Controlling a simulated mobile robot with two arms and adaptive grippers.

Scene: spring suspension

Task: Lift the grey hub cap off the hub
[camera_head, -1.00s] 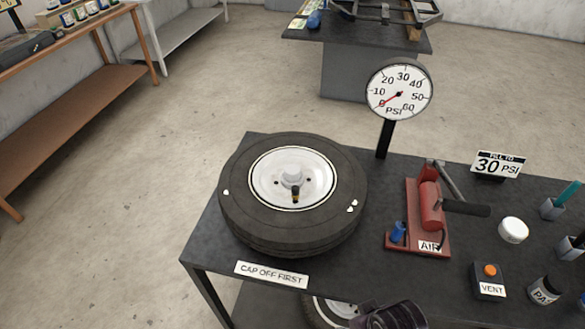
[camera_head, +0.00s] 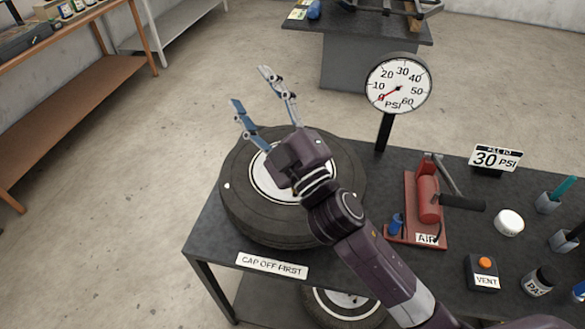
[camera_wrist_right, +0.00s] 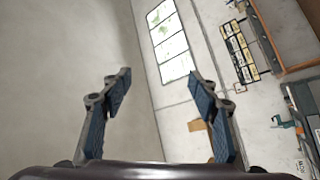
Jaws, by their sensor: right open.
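The wheel with a black tyre (camera_head: 248,220) lies flat on the dark bench. Part of its white rim (camera_head: 262,182) shows. The grey hub cap at the wheel's middle is hidden behind my right gripper and wrist. My right gripper (camera_head: 250,88) is open and empty above the wheel, its fingers pointing up and away past the tyre's far side. In the right wrist view the two blue-padded fingers (camera_wrist_right: 160,78) are spread, with only wall and window between them. My left gripper is not in view.
A "CAP OFF FIRST" sign (camera_head: 272,265) lies at the bench's front edge. A PSI gauge (camera_head: 398,84) stands behind the wheel. A red air pump (camera_head: 428,200), white round tub (camera_head: 509,222) and vent box (camera_head: 482,272) are to the right.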

